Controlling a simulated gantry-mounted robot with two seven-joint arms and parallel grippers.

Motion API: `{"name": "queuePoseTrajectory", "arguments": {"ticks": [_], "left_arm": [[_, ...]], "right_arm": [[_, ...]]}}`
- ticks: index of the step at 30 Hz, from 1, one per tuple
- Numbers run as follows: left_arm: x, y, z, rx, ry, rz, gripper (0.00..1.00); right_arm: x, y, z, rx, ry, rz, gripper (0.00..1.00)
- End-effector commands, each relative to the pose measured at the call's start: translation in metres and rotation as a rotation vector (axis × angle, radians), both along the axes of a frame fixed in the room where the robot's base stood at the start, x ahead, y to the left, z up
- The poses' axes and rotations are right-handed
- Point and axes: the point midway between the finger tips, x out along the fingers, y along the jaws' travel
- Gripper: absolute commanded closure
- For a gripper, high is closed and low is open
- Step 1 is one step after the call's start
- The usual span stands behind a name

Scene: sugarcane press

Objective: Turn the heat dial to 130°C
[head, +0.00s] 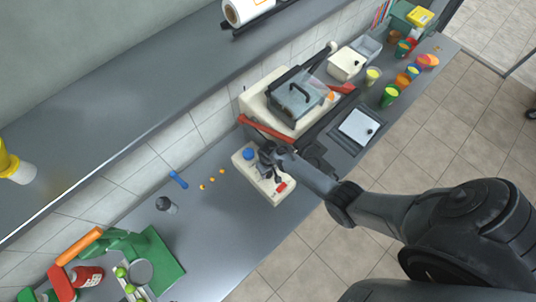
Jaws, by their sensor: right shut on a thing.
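A cream control box (245,167) lies on the grey counter in the middle of the head view. It has a round blue knob (249,154) near its upper left end and a red switch (282,187) near its lower right end. My right gripper (268,170) reaches in from the right and is over the box between these two. It is shut on what appears to be the heat dial, which the fingers hide. No dial marking or temperature can be read. My left gripper is out of view.
A cream machine with a clear-lidded box (298,98) and red handles stands just behind. Several colourful cups (390,95) stand at upper right. Small orange pieces (212,181), a dark-topped bottle (166,204) and a green press (160,258) lie leftward. Bare counter (215,225) is front left.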

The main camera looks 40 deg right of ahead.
Motion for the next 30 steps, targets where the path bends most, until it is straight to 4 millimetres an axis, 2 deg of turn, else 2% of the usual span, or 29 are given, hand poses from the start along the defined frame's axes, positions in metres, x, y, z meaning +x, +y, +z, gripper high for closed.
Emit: {"name": "queuePoseTrajectory", "arguments": {"ticks": [14,15,19,30], "left_arm": [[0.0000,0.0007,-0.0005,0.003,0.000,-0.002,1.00],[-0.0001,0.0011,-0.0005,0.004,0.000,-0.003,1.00],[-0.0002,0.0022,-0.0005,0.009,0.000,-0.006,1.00],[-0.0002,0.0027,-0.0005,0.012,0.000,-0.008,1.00]], "right_arm": [[-0.0003,-0.0004,-0.0007,0.000,0.000,0.014,0.87],[-0.0003,-0.0004,-0.0007,0.000,0.000,0.014,0.52],[-0.0002,-0.0002,-0.0006,0.000,0.000,0.014,0.32],[0.0000,0.0000,-0.0002,0.000,0.000,0.013,0.31]]}}
